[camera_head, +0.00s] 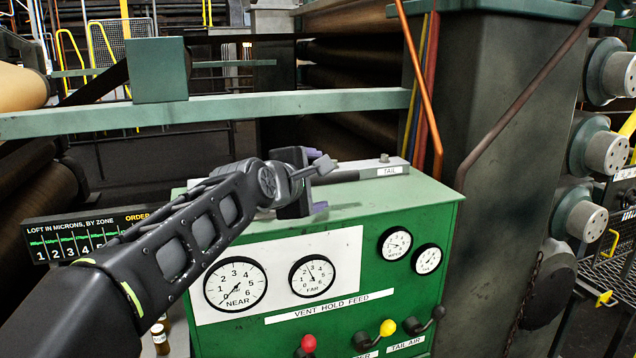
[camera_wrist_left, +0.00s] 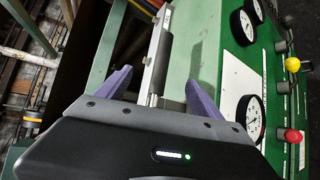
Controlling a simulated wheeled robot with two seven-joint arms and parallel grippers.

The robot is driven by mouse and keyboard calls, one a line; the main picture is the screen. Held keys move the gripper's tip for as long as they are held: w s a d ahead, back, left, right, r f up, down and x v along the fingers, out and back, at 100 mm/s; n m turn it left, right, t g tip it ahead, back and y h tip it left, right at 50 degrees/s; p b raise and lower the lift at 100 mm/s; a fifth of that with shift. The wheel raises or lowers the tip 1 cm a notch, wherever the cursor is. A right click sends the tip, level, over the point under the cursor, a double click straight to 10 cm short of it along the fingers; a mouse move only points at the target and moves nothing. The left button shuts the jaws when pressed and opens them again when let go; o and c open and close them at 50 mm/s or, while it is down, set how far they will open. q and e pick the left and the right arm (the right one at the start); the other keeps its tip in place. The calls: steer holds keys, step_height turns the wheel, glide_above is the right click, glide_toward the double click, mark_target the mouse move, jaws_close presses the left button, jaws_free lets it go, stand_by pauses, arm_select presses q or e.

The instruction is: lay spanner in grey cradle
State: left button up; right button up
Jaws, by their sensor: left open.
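My left gripper (camera_head: 316,180) is open above the top of the green gauge cabinet, its purple fingers apart. In the left wrist view the two fingers (camera_wrist_left: 162,90) stand either side of a long narrow grey holder, which I take for the grey cradle (camera_wrist_left: 154,62). In the head view the cradle (camera_head: 368,168) lies along the cabinet top with a TAIL label at its right end. A dark bar (camera_head: 340,176) shows along it by the gripper; I cannot tell for sure whether this is the spanner. The gripper hides the cradle's left end.
The green cabinet (camera_head: 420,205) carries gauges and levers with red, yellow and black knobs (camera_head: 387,328) on its front. A green rail (camera_head: 280,103) crosses behind it. A large dark machine column (camera_head: 500,120) with an orange pipe (camera_head: 420,80) stands behind and to the right.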

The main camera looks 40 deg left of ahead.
arm_select(q)
steer(key=b+v, duration=0.1)
steer(key=v, duration=0.4)
stand_by(0.6)
stand_by(0.5)
